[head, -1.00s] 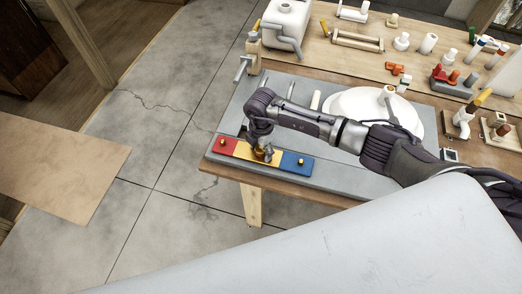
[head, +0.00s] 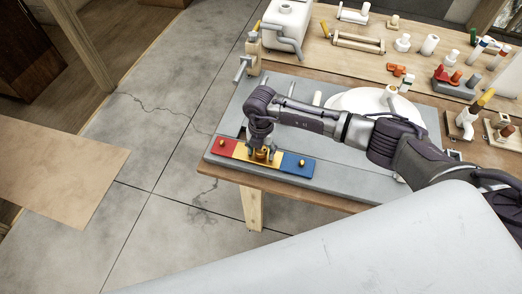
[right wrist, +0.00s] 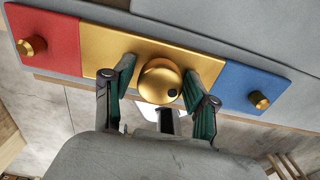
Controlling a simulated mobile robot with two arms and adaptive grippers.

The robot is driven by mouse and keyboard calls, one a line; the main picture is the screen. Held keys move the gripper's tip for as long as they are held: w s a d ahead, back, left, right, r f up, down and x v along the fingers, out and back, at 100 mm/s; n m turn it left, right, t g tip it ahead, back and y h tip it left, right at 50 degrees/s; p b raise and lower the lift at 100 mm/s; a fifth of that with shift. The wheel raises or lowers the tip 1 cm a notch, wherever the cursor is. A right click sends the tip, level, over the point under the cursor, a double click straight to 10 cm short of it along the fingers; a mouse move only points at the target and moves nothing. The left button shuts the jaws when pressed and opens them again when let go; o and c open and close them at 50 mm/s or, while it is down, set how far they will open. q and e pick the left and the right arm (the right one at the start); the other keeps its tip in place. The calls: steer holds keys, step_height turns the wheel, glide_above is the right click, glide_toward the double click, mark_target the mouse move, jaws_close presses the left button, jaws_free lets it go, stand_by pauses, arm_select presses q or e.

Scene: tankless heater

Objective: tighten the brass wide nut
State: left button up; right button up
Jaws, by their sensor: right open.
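The brass wide nut (right wrist: 160,82) is a large round gold knob on the middle yellow section of a red, yellow and blue plate (head: 296,164). It has a small dark spot on its right side. My right gripper (right wrist: 159,72) is open, with one finger on each side of the nut. Small gaps appear between the fingers and the nut, and I cannot tell whether either finger touches it. In the head view my right gripper (head: 262,153) is pointed down over the yellow section and largely hides the nut. My left gripper is not in view.
Smaller brass knobs sit on the red section (right wrist: 32,46) and the blue section (right wrist: 259,100). The plate lies at the front edge of a grey slab (head: 340,184) on a wooden table. Behind are a white round basin (head: 350,101), a white tank (head: 287,17) and several fittings.

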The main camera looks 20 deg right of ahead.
steer(key=n+b, duration=0.1)
steer(key=n, duration=0.1)
steer(key=n+b, duration=0.1)
steer(key=n, duration=0.1)
steer(key=shift+w+f, duration=0.1)
steer(key=shift+f, duration=0.1)
steer(key=shift+r+n+b, duration=0.1)
steer(key=shift+n+b, duration=0.35)
steer(key=shift+n, duration=0.55)
steer(key=shift+r, duration=0.1)
steer(key=shift+r, duration=0.1)
